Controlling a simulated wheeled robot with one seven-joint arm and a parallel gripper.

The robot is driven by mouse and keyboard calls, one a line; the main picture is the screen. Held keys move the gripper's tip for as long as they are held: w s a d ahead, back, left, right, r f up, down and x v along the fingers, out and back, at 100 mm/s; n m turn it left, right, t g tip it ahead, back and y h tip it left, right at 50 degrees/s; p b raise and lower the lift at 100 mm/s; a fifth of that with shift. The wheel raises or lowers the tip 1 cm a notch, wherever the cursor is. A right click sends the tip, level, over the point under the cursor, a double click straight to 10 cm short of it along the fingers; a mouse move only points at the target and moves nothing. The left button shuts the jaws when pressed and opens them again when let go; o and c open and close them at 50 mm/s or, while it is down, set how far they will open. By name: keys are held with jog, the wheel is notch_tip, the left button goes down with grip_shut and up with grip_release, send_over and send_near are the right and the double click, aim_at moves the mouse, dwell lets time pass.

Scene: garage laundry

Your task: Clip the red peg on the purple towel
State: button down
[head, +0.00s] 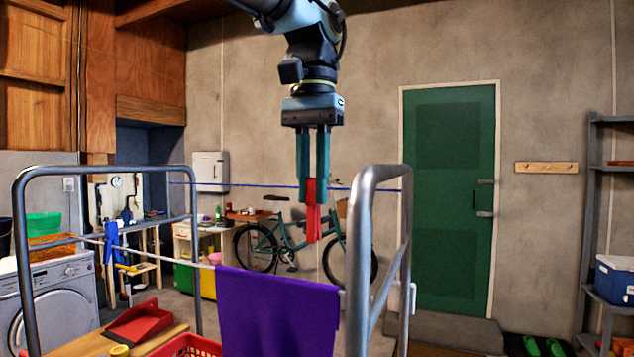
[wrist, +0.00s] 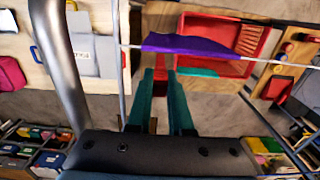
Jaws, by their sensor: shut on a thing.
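My gripper (head: 313,172) points straight down with its teal fingers shut on the red peg (head: 312,223). The peg hangs below the fingertips, jaws downward. The purple towel (head: 278,315) is draped over the pale line, lower in the head view and a little left of the peg. The peg appears above the towel's top edge and apart from it. In the wrist view, the gripper (wrist: 160,90) shows with the purple towel (wrist: 190,45) beyond its fingertips.
A grey pipe frame stands on both sides, its right post (head: 360,260) close to the towel. A blue peg (head: 112,238) is on the pale line at left. A thin blue line (head: 240,185) crosses behind. A red basket (head: 185,347) and red dustpan (head: 138,325) lie lower left.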

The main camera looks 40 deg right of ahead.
aim_at(312, 233)
jog(key=shift+a+r, duration=0.1)
jog(key=shift+a, duration=0.05)
jog(key=shift+f+b, duration=3.15)
jog(key=shift+f, duration=2)
jog(key=c, duration=0.8)
grip_release()
jog(key=shift+o, duration=0.2)
jog(key=shift+r, duration=0.15)
notch_tip(312, 233, up, 11)
jog(key=shift+f+b, duration=0.2)
jog(key=shift+b, duration=0.1)
